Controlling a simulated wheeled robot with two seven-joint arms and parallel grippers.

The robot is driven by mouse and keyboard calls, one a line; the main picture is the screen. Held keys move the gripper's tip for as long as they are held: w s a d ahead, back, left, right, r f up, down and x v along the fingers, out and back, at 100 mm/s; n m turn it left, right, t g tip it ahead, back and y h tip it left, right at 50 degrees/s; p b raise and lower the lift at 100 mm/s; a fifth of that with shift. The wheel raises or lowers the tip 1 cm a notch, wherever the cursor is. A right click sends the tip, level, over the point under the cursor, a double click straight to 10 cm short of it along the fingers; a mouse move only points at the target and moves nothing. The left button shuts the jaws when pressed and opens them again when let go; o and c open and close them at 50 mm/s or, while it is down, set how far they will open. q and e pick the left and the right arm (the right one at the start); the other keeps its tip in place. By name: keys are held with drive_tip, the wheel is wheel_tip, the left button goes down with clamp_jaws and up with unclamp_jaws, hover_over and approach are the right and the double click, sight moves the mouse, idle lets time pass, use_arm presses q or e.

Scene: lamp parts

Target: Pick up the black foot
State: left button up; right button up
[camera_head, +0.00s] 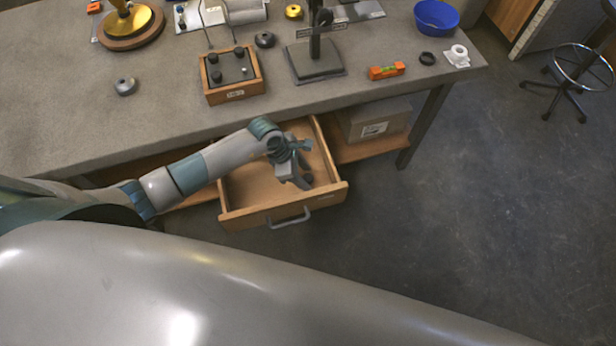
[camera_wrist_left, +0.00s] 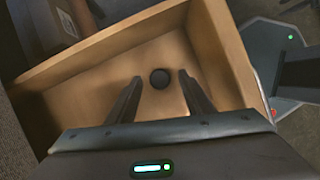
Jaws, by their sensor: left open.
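The black foot (camera_wrist_left: 160,78) is a small dark round piece on the floor of the open wooden drawer (camera_wrist_left: 98,68). In the left wrist view it lies between and just beyond the two fingertips of my left gripper (camera_wrist_left: 160,80), apart from both. The gripper is open and empty, pointing down into the drawer. In the head view my left gripper (camera_head: 299,182) is inside the drawer (camera_head: 240,190), and a dark spot beside its fingers may be the foot. My right gripper is not in view.
The drawer's walls surround the gripper, and the workbench (camera_head: 180,115) overhangs behind it. On the bench stand a wooden box (camera_head: 234,95) with black knobs, a black stand (camera_head: 317,70), an orange level (camera_head: 386,71) and a blue bowl (camera_head: 436,20).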

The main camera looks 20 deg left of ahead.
sight(304, 178)
use_arm(q)
drive_tip(key=c, duration=1.1)
drive_tip(key=shift+r, duration=0.1)
wheel_tip(304, 178, up, 10)
drive_tip(key=b, duration=0.3)
idle(0.4)
